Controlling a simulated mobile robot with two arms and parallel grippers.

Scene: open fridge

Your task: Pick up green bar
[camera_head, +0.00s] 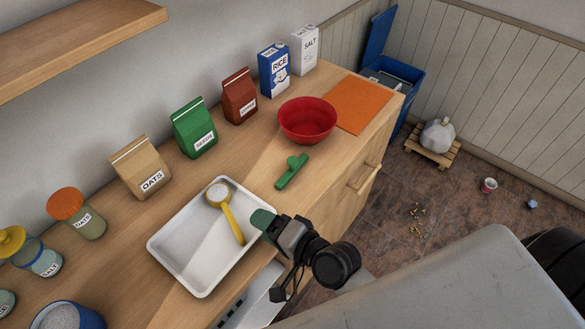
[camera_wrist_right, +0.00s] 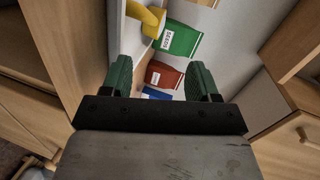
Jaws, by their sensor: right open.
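The green bar (camera_head: 292,171) lies on the wooden counter in the head view, between the white tray and the red bowl. It has a rounded bump on one side. My right gripper (camera_head: 264,221) is at the tray's right edge, nearer the counter's front than the bar and apart from it. In the right wrist view my right gripper (camera_wrist_right: 161,80) shows two green fingers spread apart with nothing between them. I cannot make out the bar in that view. My left gripper is not in view.
A white tray (camera_head: 176,261) holds a yellow scoop (camera_head: 231,220) close to my right gripper. A red bowl (camera_head: 307,120) and orange mat (camera_head: 360,104) lie beyond the bar. Bags, including a green one (camera_head: 194,128), line the wall. The counter around the bar is clear.

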